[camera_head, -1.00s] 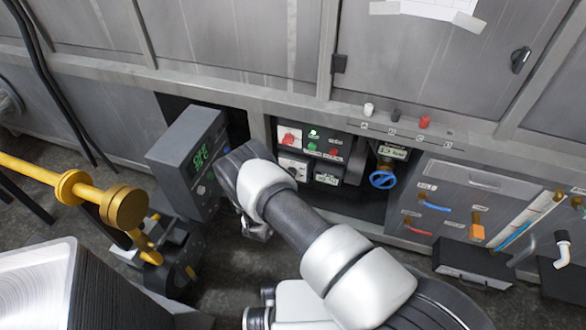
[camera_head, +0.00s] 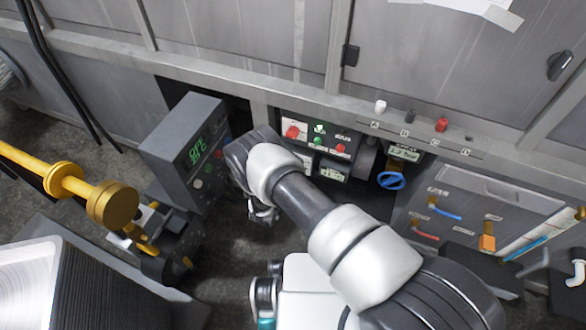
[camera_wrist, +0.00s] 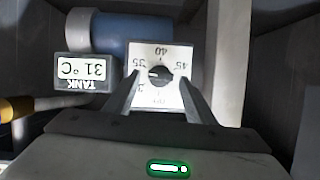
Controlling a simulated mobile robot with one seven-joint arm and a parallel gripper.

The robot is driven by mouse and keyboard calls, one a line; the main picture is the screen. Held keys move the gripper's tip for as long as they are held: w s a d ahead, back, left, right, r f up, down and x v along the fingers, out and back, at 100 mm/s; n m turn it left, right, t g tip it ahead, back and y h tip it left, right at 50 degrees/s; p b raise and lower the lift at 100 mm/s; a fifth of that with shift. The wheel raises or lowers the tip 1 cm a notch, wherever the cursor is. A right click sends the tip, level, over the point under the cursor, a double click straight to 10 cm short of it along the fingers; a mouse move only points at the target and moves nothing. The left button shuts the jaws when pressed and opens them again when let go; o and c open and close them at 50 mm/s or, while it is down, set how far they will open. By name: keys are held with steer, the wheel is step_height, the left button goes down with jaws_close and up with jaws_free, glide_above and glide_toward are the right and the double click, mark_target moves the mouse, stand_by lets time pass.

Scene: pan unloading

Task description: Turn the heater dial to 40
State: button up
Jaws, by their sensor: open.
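The heater dial (camera_wrist: 160,76) is a black knob on a white square plate (camera_wrist: 176,97), upside down in the wrist view. I read 35, 40 and 45 around it, with 40 at the top. A pale mark on the knob points left, roughly near the 35 side. My gripper (camera_wrist: 158,90) is open, its two fingers on either side of the knob in the picture. I cannot tell whether they touch it. My gripper (camera_head: 263,212) also shows in the head view, where my arm hides most of the dial.
A display (camera_wrist: 84,68) reads TANK 31 °C beside the dial plate. A grey box (camera_head: 183,150) with green digits stands left of my arm. A blue valve wheel (camera_head: 391,180) is to the right. A yellow bar (camera_head: 65,180) juts in from the left.

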steer(key=c, duration=1)
steer(key=shift+c, duration=0.2)
steer(key=shift+s+d+f+m+t+y, duration=0.2)
steer(key=shift+m+t+y, duration=0.65)
steer(key=shift+m, duration=1.3)
steer(key=shift+w+d+f+m+t+y, duration=0.1)
steer(key=shift+d+f+m+t+y, duration=0.2)
steer(key=shift+m+t+y, duration=1.15)
steer(key=shift+s+d+f+m+t+y, duration=0.1)
steer(key=shift+d+f+m+t, duration=0.15)
steer(key=shift+m, duration=2.55)
steer(key=shift+w, duration=0.1)
steer(key=o, duration=1)
steer(key=shift+o, duration=0.2)
